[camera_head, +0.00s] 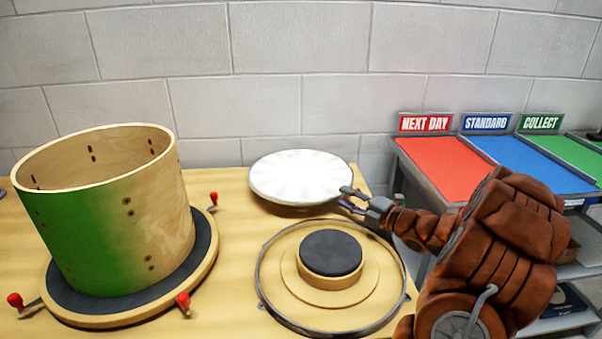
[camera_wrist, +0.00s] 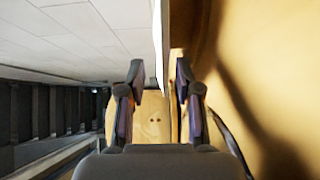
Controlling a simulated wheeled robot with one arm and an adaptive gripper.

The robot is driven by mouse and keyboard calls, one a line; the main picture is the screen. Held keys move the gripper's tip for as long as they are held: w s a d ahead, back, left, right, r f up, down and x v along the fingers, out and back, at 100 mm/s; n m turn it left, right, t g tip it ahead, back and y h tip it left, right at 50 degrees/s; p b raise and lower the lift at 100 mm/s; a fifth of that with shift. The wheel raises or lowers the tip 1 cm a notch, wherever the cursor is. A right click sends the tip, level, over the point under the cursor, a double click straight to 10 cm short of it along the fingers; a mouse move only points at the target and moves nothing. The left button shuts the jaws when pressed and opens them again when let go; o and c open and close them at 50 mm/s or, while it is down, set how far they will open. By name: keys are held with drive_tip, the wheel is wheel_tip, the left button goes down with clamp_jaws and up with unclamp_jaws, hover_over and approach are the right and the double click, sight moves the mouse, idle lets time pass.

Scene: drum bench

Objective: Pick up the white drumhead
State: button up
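The white drumhead (camera_head: 300,177) is a round, flat disc at the back of the wooden bench, left of my gripper. My gripper (camera_head: 347,198) is at its right edge, with the upper finger overlapping the rim in the head view. In the wrist view, my gripper (camera_wrist: 160,72) is open, with a gap between its two dark fingers. The drumhead shows there edge-on as a thin white strip (camera_wrist: 160,45) between the fingers. I see no clear contact between either finger and the rim. The drumhead's underside is hidden in the head view.
A green and wood drum shell (camera_head: 120,215) stands on a round black-topped base with red-knobbed handles at left. A metal hoop (camera_head: 262,290) surrounds a round stand with a dark pad (camera_head: 331,252) in front of the drumhead. Red, blue and green labelled trays (camera_head: 445,168) are at right.

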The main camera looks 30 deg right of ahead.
sight(327, 187)
drive_tip(key=shift+w+a, duration=0.15)
drive_tip(key=shift+w, duration=0.3)
drive_tip(key=shift+p+x, duration=0.35)
drive_tip(key=shift+x, duration=2.9)
drive_tip(key=shift+c, duration=0.2)
clamp_jaws()
